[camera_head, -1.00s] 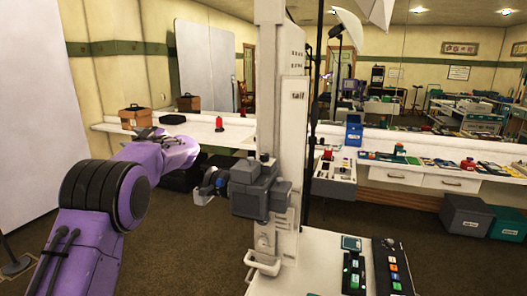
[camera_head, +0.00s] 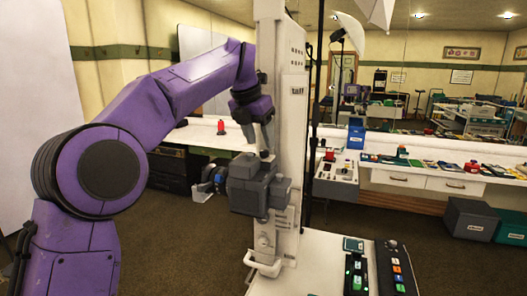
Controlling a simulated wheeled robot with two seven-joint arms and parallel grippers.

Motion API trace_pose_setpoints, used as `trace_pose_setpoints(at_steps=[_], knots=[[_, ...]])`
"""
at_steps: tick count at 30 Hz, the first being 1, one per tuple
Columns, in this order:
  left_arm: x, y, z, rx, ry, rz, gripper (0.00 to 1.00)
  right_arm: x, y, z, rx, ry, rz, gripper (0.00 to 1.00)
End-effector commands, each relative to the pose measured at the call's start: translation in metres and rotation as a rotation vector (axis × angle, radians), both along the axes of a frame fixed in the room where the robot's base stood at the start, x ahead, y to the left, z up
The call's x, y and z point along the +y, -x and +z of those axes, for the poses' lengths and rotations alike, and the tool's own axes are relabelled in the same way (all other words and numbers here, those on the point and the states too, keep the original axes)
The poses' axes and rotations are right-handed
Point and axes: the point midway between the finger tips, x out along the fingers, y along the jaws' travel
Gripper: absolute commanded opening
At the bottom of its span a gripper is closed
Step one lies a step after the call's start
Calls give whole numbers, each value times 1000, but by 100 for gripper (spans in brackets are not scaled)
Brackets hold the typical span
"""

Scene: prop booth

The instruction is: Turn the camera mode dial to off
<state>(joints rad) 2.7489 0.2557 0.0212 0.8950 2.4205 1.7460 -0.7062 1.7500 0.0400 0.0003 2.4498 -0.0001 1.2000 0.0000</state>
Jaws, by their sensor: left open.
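A dark grey boxy camera (camera_head: 256,188) is mounted on the front of a white upright column (camera_head: 291,130). A small knob shows on top of the camera (camera_head: 266,157); its markings are too small to read, and my gripper partly hides the camera's top. My left gripper (camera_head: 265,147) hangs from the purple arm with its fingers pointing down, just over the camera's top beside the column. Its jaws are open. I cannot tell whether the fingertips touch the knob or are on both sides of it. My right gripper is out of view.
A white stand top (camera_head: 318,264) with a black button panel (camera_head: 393,268) is at the front right. A white counter (camera_head: 200,137) runs along the back with a red object (camera_head: 221,128). Open floor lies left of the column.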

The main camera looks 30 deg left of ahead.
Motion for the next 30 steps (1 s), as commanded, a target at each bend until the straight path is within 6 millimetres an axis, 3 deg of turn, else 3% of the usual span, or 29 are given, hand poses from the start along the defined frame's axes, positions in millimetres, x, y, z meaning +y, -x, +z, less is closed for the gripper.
trace_pose_setpoints(at_steps=[6,15,20,30], knots=[[0,-11,-28,0,-2,0,52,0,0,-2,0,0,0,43],[0,-13,-32,0,-4,-1,52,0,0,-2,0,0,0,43],[0,-13,-31,0,-4,-1,0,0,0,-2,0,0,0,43],[0,-13,-32,-1,-2,29,0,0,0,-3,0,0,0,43]])
